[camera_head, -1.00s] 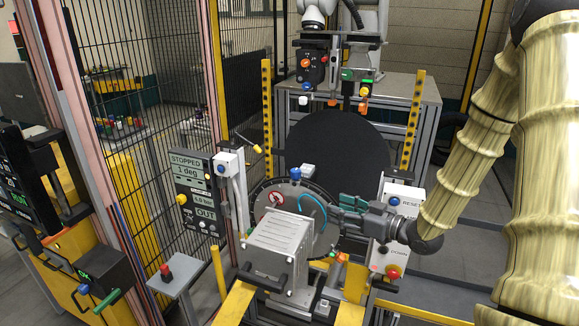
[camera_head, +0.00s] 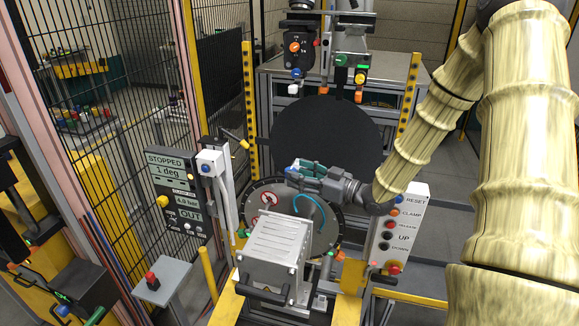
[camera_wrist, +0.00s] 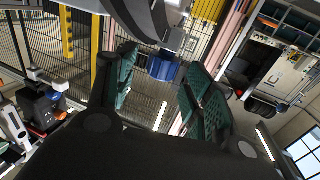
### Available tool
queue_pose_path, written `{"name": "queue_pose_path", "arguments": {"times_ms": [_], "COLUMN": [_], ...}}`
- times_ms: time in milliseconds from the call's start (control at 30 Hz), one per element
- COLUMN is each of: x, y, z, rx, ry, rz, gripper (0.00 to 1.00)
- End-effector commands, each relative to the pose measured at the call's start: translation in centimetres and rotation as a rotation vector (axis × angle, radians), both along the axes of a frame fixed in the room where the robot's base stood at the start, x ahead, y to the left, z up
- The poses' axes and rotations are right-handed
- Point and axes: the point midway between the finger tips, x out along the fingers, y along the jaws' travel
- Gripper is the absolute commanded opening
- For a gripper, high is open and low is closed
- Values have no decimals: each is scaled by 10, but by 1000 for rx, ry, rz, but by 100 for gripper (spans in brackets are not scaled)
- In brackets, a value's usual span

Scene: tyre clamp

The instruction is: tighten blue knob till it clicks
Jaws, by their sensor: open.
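The blue knob (camera_head: 291,171) sits at the top of the round grey plate (camera_head: 262,222), partly hidden by my gripper in the head view. My gripper (camera_head: 302,170) has green fingers and reaches in from the right at the knob. In the wrist view the blue knob (camera_wrist: 163,68) shows between the two spread green fingers (camera_wrist: 163,85), with a gap to the finger on each side. The gripper is open. Whether the knob lies fully between the fingertips in depth, I cannot tell.
A button panel (camera_head: 402,228) stands to the right. A display panel (camera_head: 178,195) at the left reads STOPPED, 1 deg and OUT. A large black disc (camera_head: 327,140) stands behind. A yellow-handled lever (camera_head: 237,139) juts out at upper left.

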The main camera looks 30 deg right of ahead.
Motion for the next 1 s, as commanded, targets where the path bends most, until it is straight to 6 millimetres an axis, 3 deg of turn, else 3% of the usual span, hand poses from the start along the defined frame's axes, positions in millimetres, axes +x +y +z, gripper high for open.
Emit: {"name": "queue_pose_path", "arguments": {"times_ms": [333,767,1000], "x": [31,36,36], "y": [14,15,15], "z": [1,0,0], "rx": [-1,0,0], "ry": [0,0,0], "rz": [-3,-5,-5], "gripper": [52,52,10]}}
